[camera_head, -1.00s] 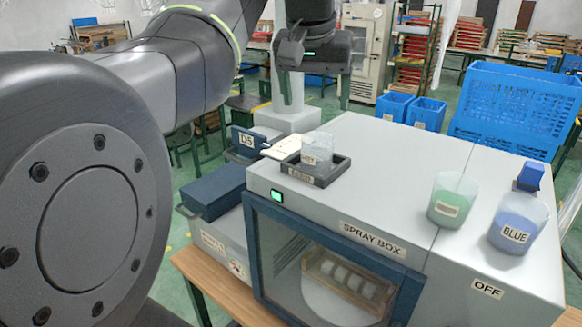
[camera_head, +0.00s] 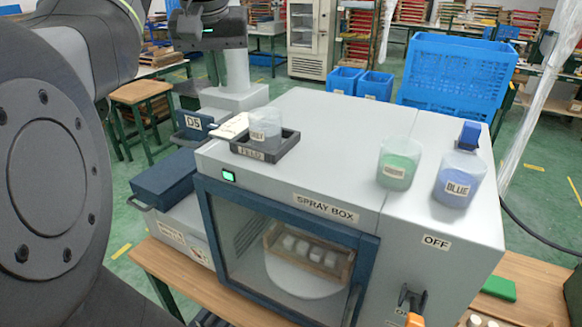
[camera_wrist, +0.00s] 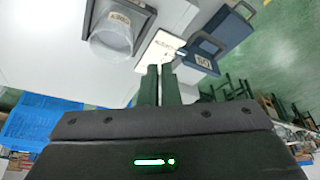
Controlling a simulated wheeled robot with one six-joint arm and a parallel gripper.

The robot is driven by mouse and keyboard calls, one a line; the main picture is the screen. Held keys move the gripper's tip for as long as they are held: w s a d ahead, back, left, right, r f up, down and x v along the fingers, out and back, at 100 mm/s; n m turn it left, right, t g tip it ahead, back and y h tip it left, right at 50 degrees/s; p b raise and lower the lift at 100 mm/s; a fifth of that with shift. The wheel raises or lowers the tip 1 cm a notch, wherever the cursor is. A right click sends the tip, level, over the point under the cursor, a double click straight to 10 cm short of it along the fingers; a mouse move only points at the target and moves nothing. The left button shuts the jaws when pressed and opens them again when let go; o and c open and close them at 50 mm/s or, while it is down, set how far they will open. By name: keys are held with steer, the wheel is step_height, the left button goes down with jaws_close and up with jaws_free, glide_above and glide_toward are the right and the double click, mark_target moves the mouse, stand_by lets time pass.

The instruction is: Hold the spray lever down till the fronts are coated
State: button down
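The spray box (camera_head: 290,130) stands on a wooden table, its glazed door (camera_head: 265,255) shut. Behind the glass, several pale blocks (camera_head: 302,247) sit in a wooden tray (camera_head: 335,266) on a round white plate (camera_head: 290,280). I see no colour on them. An orange-tipped lever (camera_head: 415,319) shows at the bottom edge, cut off below, beside a partly hidden "ON" label; an "OFF" label (camera_head: 436,242) is above it. My gripper (camera_wrist: 160,72) is far from the lever, over the box's back left. Its fingers are nearly together, with nothing seen held.
A cup (camera_head: 264,123) stands in a dark holder (camera_head: 282,149) on the box, beside a white card (camera_head: 232,125). Green (camera_head: 397,170) and blue (camera_head: 458,186) cups stand at the top right. A blue D5 piece (camera_head: 190,124) and a dark blue case (camera_head: 170,176) are left.

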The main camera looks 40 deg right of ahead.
steer(key=w+a+f+n+y+b, duration=0.15)
steer(key=w+a+n, duration=0.25)
steer(key=a, duration=0.7)
steer(key=w+a+f+n+y+b, duration=0.15)
steer(key=w+a+n, duration=0.25)
steer(key=a, duration=0.8)
steer(key=s+a+f+n+g, duration=0.1)
steer(key=s+a+f+n, duration=0.1)
steer(key=a, duration=1)
steer(key=s+a+f+n+g+b, duration=0.1)
steer(key=s+a+n, duration=0.3)
steer(key=a, duration=0.7)
steer(key=shift+s+a+f+n+g, duration=0.35)
steer(key=shift+f+n, duration=0.2)
steer(key=shift+n, duration=0.35)
steer(key=shift+s+a, duration=0.1)
steer(key=shift+a, duration=0.05)
